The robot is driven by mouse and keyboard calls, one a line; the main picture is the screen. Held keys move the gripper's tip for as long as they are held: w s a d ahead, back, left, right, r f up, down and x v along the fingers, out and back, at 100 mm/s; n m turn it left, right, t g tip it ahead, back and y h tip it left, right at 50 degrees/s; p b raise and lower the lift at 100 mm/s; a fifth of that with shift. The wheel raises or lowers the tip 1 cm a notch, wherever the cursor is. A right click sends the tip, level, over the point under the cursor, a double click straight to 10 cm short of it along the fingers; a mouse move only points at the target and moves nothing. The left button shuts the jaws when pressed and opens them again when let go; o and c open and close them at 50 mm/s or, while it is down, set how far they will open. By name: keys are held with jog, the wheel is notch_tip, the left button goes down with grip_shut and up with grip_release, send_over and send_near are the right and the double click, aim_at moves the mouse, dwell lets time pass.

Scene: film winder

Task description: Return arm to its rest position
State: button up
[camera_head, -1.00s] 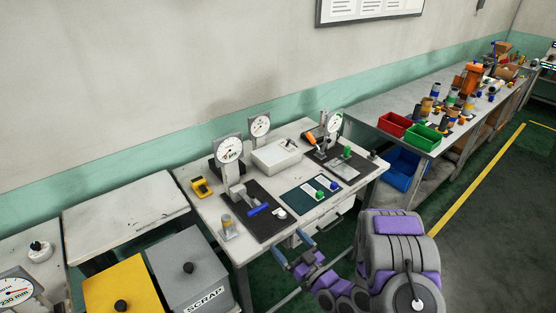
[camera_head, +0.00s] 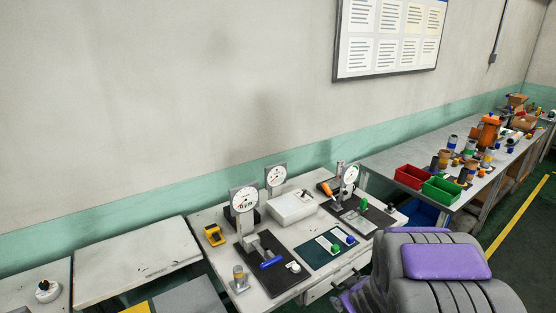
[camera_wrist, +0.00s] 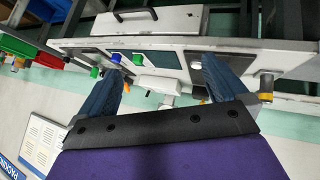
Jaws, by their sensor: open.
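My arm (camera_head: 445,262), grey with purple panels, is folded at the lower right of the head view and hides the floor there. My gripper is hidden behind it in that view. In the wrist view my gripper (camera_wrist: 160,88) shows two blue fingers spread wide apart, with nothing between them. The white gauge table (camera_wrist: 150,42) appears upside down beyond the fingers, apart from them. The same gauge table (camera_head: 207,218) stands left of my arm in the head view.
Dial gauges (camera_head: 243,199), a white box (camera_head: 292,207) and a yellow device (camera_head: 214,235) stand on the gauge table. Red (camera_head: 411,177) and green (camera_head: 441,190) bins sit on the bench to the right. A bare table (camera_head: 135,262) is at left. The yellow-lined floor (camera_head: 520,215) is open at far right.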

jog(key=s+d+r+m+g+h, duration=0.1)
jog(key=s+r+m+g, duration=0.1)
jog(key=s+r, duration=0.35)
jog(key=s+r+m+g+h, duration=0.1)
jog(key=s+r+m+g, duration=0.15)
jog(key=s, duration=0.55)
jog(key=s+a+r+g, duration=0.2)
jog(key=s, duration=0.6)
jog(key=s+a+r+m+g+y, duration=0.1)
jog(key=s+a+r, duration=0.1)
jog(key=s, duration=0.5)
jog(key=s+a+r+g, duration=0.2)
jog(key=s+a+r, duration=0.1)
jog(key=s, duration=0.5)
jog(key=shift+s+a+m+g+y, duration=0.25)
jog(key=shift+s+m+g+y, duration=0.1)
jog(key=shift+y, duration=0.05)
jog(key=shift+f, duration=0.1)
